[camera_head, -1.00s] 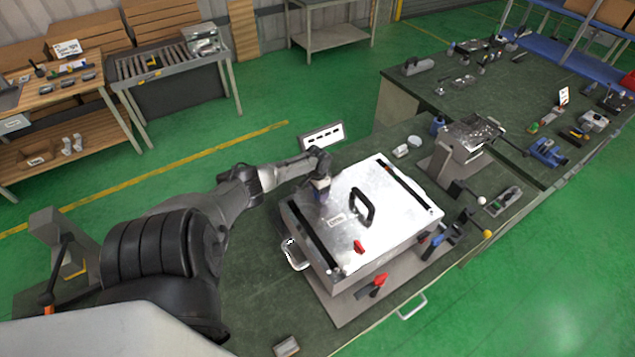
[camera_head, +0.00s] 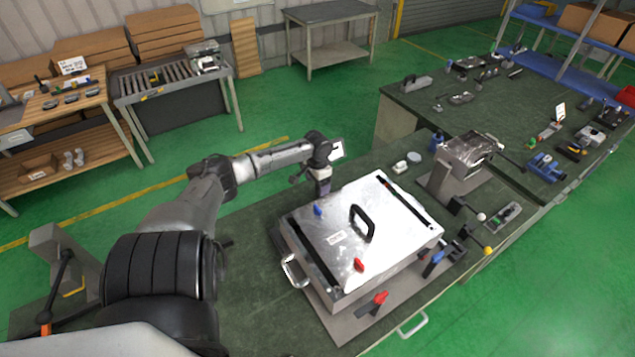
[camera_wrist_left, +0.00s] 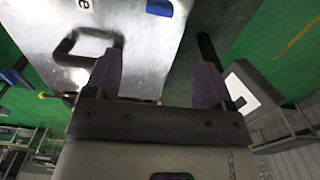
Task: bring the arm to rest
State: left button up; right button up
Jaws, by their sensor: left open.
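My left gripper (camera_head: 323,188) is just behind the back-left edge of the metal box (camera_head: 385,225), raised near its lid. In the left wrist view my left gripper (camera_wrist_left: 155,70) has its two purple-grey fingers apart with nothing between them. The lid has a black handle (camera_head: 362,222), a blue knob (camera_head: 318,210) near the gripper and a red knob (camera_head: 359,265) at the front. The handle (camera_wrist_left: 75,45) and the blue knob (camera_wrist_left: 160,8) also show in the left wrist view, clear of the fingers. My right gripper is not in view.
The box sits on a base plate on a dark green bench (camera_head: 250,270). A red-handled clamp (camera_head: 376,302) stands in front and a blue-handled one (camera_head: 433,263) at the right. A metal fixture (camera_head: 468,150) stands behind right. The bench left of the box is mostly clear.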

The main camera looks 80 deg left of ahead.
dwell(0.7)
pick_arm(q)
jog(key=w+d+r+m+t+y, duration=0.1)
jog(key=w+d+r+m+y, duration=0.15)
jog(key=d, duration=0.65)
jog(key=w+d+r+m+t+y, duration=0.1)
jog(key=w+d+m+y, duration=0.2)
jog(key=d, duration=0.5)
jog(key=s+d+h, duration=0.2)
jog(key=s+d, duration=0.2)
jog(key=d, duration=0.6)
jog(key=s+d+f+t+h+p, duration=0.1)
jog(key=s+d, duration=0.4)
jog(key=d, duration=0.6)
jog(key=s+d+h+p, duration=0.1)
jog(key=s+d, duration=0.4)
jog(key=d, duration=0.6)
jog(key=shift+s+d+f+t+h, duration=0.2)
jog(key=shift+t+h, duration=0.1)
jog(key=shift+h, duration=0.55)
jog(key=shift+m, duration=0.25)
